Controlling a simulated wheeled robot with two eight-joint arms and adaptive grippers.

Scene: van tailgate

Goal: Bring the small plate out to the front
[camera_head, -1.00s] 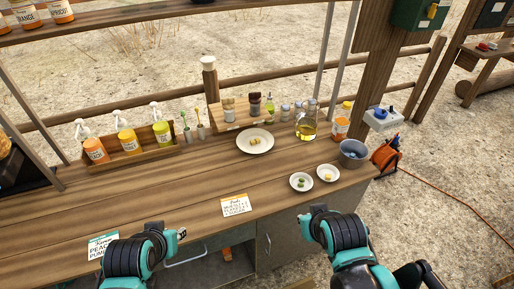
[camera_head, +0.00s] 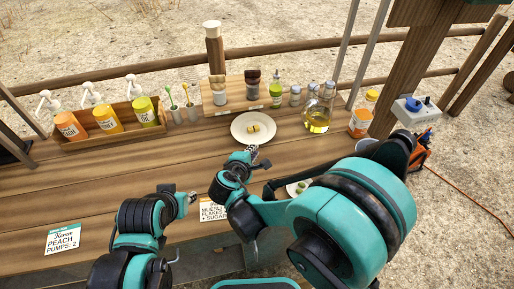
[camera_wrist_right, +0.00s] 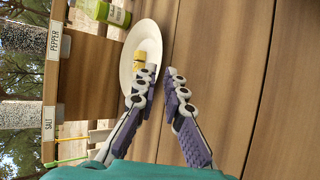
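A round white plate (camera_head: 250,135) with yellow pieces (camera_head: 254,127) on it lies in the middle of the counter. It also shows in the right wrist view (camera_wrist_right: 148,33). My right gripper (camera_head: 252,150) is at the plate's near edge. In the right wrist view its fingers (camera_wrist_right: 161,70) are apart with a narrow gap; one overlaps the plate's rim in the picture and the other is just outside it. I cannot tell whether they touch it. A small white dish (camera_head: 292,188) with green pieces is partly hidden by my right arm. My left gripper (camera_head: 190,197) is over the front of the counter, away from the plate.
Behind the plate stands a wooden rack (camera_head: 236,105) with shakers and a green bottle (camera_head: 276,92). A glass oil jug (camera_head: 318,118) is right of it. A box of syrup bottles (camera_head: 105,125) is at left. Cards (camera_head: 63,239) lie in front. Counter left of the plate is clear.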

